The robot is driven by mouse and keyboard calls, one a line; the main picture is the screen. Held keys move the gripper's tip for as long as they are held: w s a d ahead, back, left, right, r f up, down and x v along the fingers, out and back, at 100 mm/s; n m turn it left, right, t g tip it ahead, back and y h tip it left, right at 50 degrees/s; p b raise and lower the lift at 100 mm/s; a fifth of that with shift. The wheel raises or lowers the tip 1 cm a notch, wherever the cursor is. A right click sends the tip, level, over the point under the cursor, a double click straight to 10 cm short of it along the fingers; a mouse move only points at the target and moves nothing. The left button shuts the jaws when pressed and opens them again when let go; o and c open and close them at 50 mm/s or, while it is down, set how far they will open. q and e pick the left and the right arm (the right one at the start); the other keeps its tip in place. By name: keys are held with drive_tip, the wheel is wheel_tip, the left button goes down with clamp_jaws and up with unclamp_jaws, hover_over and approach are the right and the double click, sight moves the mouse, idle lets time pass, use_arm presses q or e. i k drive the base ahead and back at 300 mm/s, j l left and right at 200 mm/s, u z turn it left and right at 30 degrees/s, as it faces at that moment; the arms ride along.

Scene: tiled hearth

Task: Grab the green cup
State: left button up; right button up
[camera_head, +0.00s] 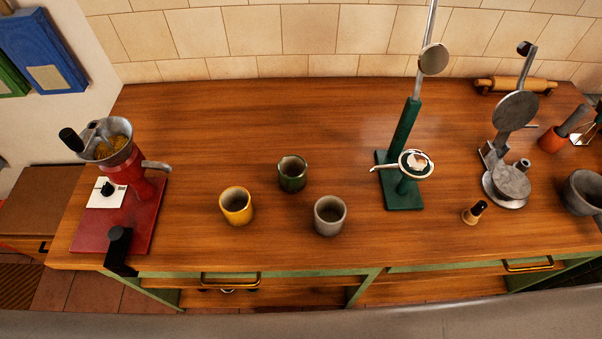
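The green cup (292,175) stands upright on the wooden counter, near its middle. It is dark green and its opening faces up. A yellow cup (236,206) stands to its left and nearer the front edge. A grey cup (329,215) stands to its right and also nearer the front. The three cups are apart from each other. Neither of my grippers shows in the head view.
A red grinder (122,165) on a red base stands at the left. A green stand (404,160) with a ring is right of the cups. A metal press (510,140), a small stamp (474,212), a grey bowl (583,191) and a rolling pin (515,84) are farther right. The counter (250,120) behind the cups is clear.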

sight(292, 168)
drive_tip(key=k+l+z, duration=0.15)
drive_tip(key=k+l, duration=0.15)
drive_tip(key=k+l+z, duration=0.15)
drive_tip(key=k+l, duration=0.15)
drive_tip(key=l, duration=0.2)
drive_tip(key=k+l+z, duration=0.2)
drive_tip(key=l, duration=0.2)
drive_tip(key=k, duration=0.05)
